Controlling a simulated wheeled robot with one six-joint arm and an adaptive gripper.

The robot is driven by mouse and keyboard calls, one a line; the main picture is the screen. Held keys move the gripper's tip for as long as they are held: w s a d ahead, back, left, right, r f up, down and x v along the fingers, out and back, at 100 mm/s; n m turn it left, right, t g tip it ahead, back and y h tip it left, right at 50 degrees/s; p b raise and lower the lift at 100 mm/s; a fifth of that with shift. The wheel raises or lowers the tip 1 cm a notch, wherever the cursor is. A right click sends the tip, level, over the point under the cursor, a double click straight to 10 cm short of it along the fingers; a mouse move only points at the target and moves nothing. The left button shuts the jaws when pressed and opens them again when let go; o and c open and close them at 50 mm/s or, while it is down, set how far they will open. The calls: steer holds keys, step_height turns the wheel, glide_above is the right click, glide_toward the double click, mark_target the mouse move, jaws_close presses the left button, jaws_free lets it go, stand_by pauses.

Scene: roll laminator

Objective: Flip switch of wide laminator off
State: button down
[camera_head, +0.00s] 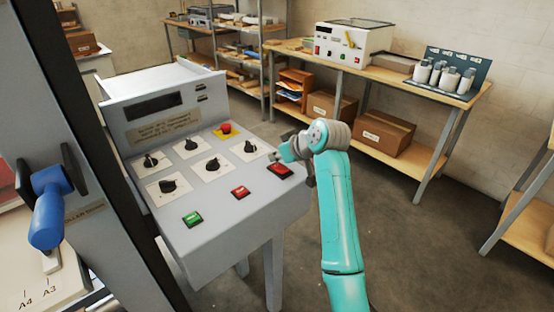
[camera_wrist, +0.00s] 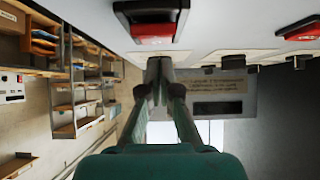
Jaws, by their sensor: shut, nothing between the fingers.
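A sloped grey control panel (camera_head: 225,205) carries a large red switch in a black frame (camera_head: 280,170) at its right edge. A smaller red switch (camera_head: 240,192) and a green switch (camera_head: 193,219) sit along its front. My gripper (camera_head: 273,157) is shut and empty, just above and behind the large red switch; I cannot tell if it touches the panel. In the wrist view the shut fingertips (camera_wrist: 160,66) are close to the panel surface, below the large red switch (camera_wrist: 152,36) in the picture. Which way the switch is tipped is unclear.
Several black knobs (camera_head: 168,186) and a red emergency button (camera_head: 225,129) share the panel. A blue lever (camera_head: 48,208) stands at the left. A wooden bench (camera_head: 410,78) with a smaller white machine (camera_head: 350,44) is behind. Open floor lies right of my arm.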

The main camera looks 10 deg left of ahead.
mark_target(275, 165)
steer(key=r, duration=0.3)
steer(key=shift+w+a+r, duration=0.2)
steer(key=shift+a+r, duration=0.05)
steer(key=a+r+v, duration=0.1)
steer(key=v, duration=0.8)
steer(key=shift+w+d+r, duration=0.15)
steer(key=shift+w+r, duration=0.1)
steer(key=shift+r, duration=0.15)
steer(key=shift+d, duration=0.1)
